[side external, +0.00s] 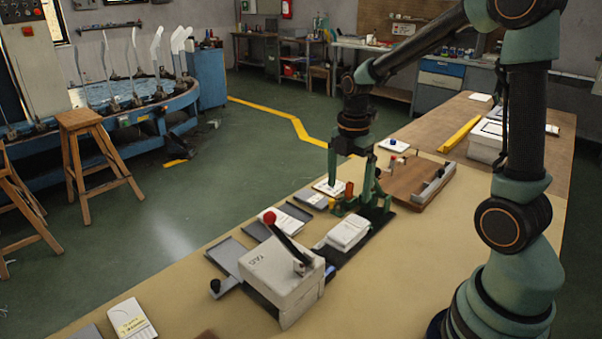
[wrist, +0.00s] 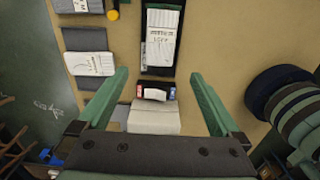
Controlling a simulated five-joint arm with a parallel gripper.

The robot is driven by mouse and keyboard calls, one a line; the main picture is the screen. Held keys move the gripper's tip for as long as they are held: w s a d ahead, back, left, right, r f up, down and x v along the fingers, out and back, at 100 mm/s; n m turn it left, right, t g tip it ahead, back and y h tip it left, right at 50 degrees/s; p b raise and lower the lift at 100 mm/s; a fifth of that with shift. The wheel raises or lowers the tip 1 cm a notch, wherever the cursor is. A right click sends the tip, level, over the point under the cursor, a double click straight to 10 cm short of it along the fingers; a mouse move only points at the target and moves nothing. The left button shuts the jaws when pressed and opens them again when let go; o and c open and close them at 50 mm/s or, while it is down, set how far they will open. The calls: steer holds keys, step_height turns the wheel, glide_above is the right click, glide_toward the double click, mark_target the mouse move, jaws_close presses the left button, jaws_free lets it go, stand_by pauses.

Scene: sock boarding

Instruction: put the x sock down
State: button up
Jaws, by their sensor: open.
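My gripper (side external: 352,188) hangs low over the tan table with its green fingers apart. In the wrist view my gripper (wrist: 160,75) is also open, with nothing held between its fingers. A folded white sock with dark lettering (wrist: 163,36) lies flat on a black board ahead of the fingers. A white folded stack (side external: 348,232) lies on a black board just in front of my gripper. Another white sock (wrist: 90,64) lies across a grey board to the left. I cannot read which sock is marked x.
A white box with a black lever and red knob (side external: 282,272) stands near the front. A brown wooden board (side external: 415,182) lies behind my gripper. A white card (side external: 130,320) lies at the near left. The tan tabletop to the right of the black board is clear.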

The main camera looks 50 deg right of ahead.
steer(key=s+a+r+m+t, duration=0.5)
steer(key=a+r+m, duration=0.4)
steer(key=m, duration=0.8)
steer(key=shift+s+a+r+m+t, duration=0.3)
steer(key=shift+s+a+r+m, duration=0.15)
steer(key=shift+s, duration=0.3)
